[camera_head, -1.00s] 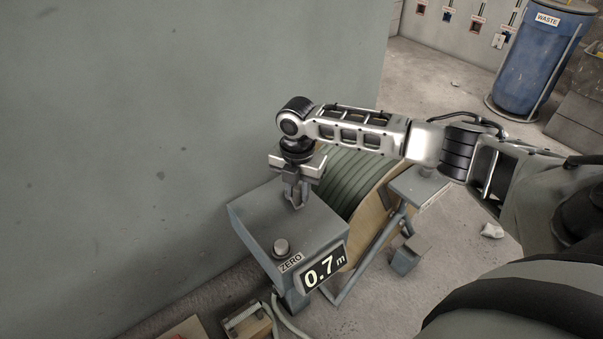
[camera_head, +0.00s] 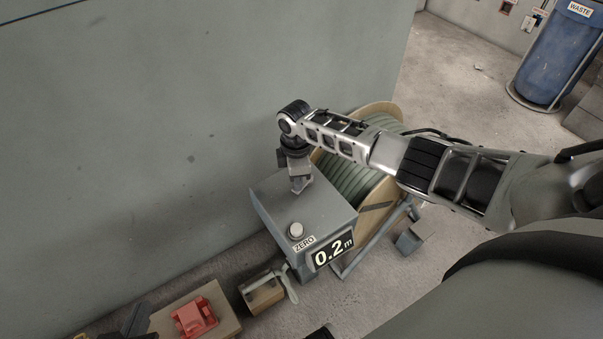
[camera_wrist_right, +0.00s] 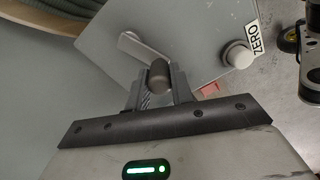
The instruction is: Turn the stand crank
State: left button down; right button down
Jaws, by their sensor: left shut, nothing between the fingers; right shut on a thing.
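The stand crank shows in the right wrist view: a flat grey crank arm (camera_wrist_right: 140,50) with a rounded dark knob (camera_wrist_right: 158,74). My right gripper (camera_wrist_right: 157,88) is shut on this knob. In the head view my right gripper (camera_head: 299,186) is over the grey stand box (camera_head: 300,200) and hides most of the crank. The box has a ZERO button (camera_head: 296,230) and a display (camera_head: 333,249) reading 0.2 m. The reel (camera_head: 352,172) of green conduit stands behind it, partly covered by my right arm.
A red item (camera_head: 194,316) lies on a board (camera_head: 222,312) at the lower left. A wall (camera_head: 150,140) rises close on the left. A blue waste bin (camera_head: 553,55) stands far right, with open floor before it.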

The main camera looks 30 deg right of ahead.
jog(key=shift+w+a+m, duration=0.25)
jog(key=shift+w+m, duration=0.25)
jog(key=shift+m, duration=0.7)
jog(key=shift+w+m, duration=0.1)
jog(key=shift+m, duration=0.2)
jog(key=shift+w, duration=0.1)
pick_arm(q)
jog(key=shift+w+r, duration=0.1)
jog(key=shift+r, duration=0.1)
pick_arm(e)
jog(key=c, duration=1.2)
grip_release()
pick_arm(q)
jog(key=r+p, duration=0.1)
jog(key=p, duration=0.4)
jog(key=shift+a+r+g, duration=0.1)
jog(key=shift+r+g, duration=0.15)
jog(key=shift+g, duration=0.05)
pick_arm(e)
notch_tip(320, 180, up, 16)
